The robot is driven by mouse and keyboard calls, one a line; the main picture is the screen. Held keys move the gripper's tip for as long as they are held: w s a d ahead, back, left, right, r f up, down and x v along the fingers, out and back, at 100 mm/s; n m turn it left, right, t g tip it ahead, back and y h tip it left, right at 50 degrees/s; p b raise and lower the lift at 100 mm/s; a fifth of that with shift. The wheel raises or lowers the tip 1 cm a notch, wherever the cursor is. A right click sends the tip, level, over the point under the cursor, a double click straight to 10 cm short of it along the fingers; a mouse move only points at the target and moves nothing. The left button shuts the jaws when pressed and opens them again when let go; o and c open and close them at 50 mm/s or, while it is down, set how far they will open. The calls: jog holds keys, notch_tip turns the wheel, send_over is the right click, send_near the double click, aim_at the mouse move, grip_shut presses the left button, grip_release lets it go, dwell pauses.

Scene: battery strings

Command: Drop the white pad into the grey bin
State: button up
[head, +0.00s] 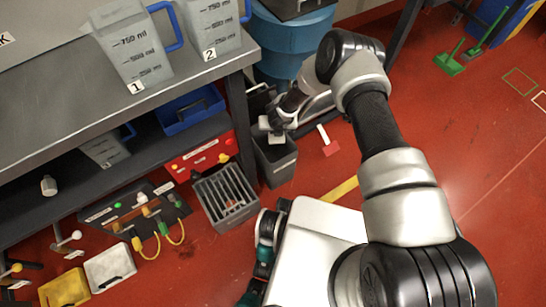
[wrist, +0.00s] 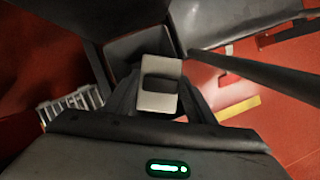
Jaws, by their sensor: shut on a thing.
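The white pad (wrist: 157,102) is held in my gripper (wrist: 160,84), with the dark fingers closed about it in the wrist view. In the head view the pad (head: 276,139) shows small and pale at the tip of my gripper (head: 275,128), at the mouth of the grey bin. The grey bin (head: 279,171) stands upright on the red floor by the bench leg. In the wrist view the bin's dark inside (wrist: 128,48) shows behind the pad. Whether the pad is above or slightly within the rim, I cannot tell.
A slatted grey crate (head: 226,198) stands left of the bin. A blue drum (head: 292,45) is behind it. The bench (head: 60,130) holds numbered jugs (head: 135,50) near my arm. A red-and-white tool (head: 328,143) lies right of the bin. Open red floor lies farther right.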

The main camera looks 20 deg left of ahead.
jog(key=o, duration=1.1)
jog(key=p+v, duration=0.5)
jog(key=v, duration=1.2)
jog(key=shift+r, duration=0.25)
